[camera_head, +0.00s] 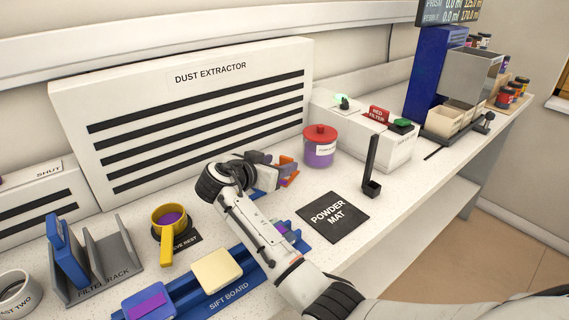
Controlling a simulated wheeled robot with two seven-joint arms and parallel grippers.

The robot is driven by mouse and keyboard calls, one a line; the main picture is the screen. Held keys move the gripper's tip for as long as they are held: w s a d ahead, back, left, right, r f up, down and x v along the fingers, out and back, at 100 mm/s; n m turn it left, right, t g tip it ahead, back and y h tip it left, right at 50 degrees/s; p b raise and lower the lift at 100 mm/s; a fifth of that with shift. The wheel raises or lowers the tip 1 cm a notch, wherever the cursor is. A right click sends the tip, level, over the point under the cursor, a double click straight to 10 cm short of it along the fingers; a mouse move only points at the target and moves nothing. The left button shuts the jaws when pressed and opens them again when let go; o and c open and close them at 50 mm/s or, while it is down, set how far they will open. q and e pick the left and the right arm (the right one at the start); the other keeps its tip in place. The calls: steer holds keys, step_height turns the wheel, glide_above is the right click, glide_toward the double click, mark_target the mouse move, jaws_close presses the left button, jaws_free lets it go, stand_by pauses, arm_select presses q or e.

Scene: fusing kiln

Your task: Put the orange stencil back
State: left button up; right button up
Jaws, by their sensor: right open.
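An orange piece (288,161), which looks like the orange stencil, shows at the fingertips of my right gripper (273,169). The gripper and its fingers hide much of it, so its full shape and what it rests on cannot be made out. My right gripper is open, low over the bench in front of the dust extractor, with the orange at its far side. I cannot tell whether the fingers touch it. My right arm reaches in from the lower right and covers part of the blue sift board (192,298). My left gripper is not in view.
A red-lidded purple jar (320,150) stands just right of the gripper. A black powder mat (333,217) and a black upright scoop (371,185) lie further right. A yellow sieve (169,222) and grey filter rack (110,263) stand left. The dust extractor (200,115) stands behind.

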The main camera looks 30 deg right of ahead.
steer(key=v, duration=0.6)
steer(key=shift+s+a+r+b, duration=0.15)
steer(key=shift+a+b, duration=0.15)
steer(key=shift+b, duration=0.05)
steer(key=shift+s+a+r, duration=0.1)
